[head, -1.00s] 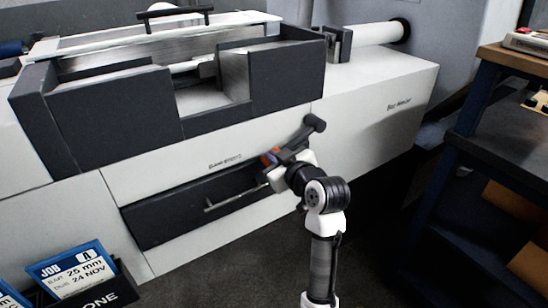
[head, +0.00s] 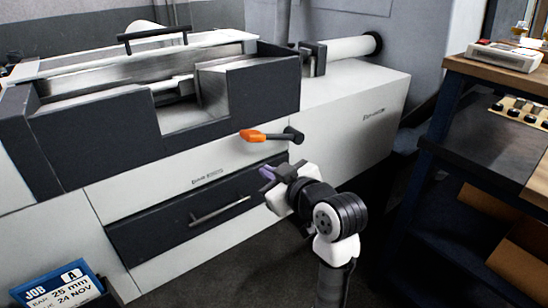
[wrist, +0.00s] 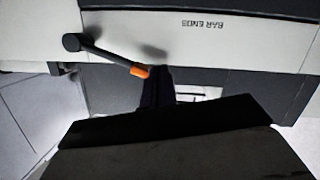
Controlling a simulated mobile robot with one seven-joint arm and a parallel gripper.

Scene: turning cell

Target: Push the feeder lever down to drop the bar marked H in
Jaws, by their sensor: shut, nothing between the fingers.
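The feeder lever (head: 262,135), a dark arm with an orange grip, juts from the front of the white machine. Its grip points left, about level in the head view. In the wrist view, which shows the machine upside down, the lever (wrist: 108,57) slants from its dark knob to the orange tip. My gripper (head: 267,179) is shut and empty, below the lever and in front of the dark drawer; a gap shows between them in the head view. Its dark fingers (wrist: 157,88) appear close beside the orange tip in the wrist view. No bar marked H is readable.
The dark drawer (head: 150,228) has a bar handle (head: 218,211). The dark-walled feeder tray (head: 100,138) sits above it. A blue job card (head: 62,290) stands at lower left. A blue shelf unit (head: 450,125) stands at right. Dark floor lies between machine and shelf.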

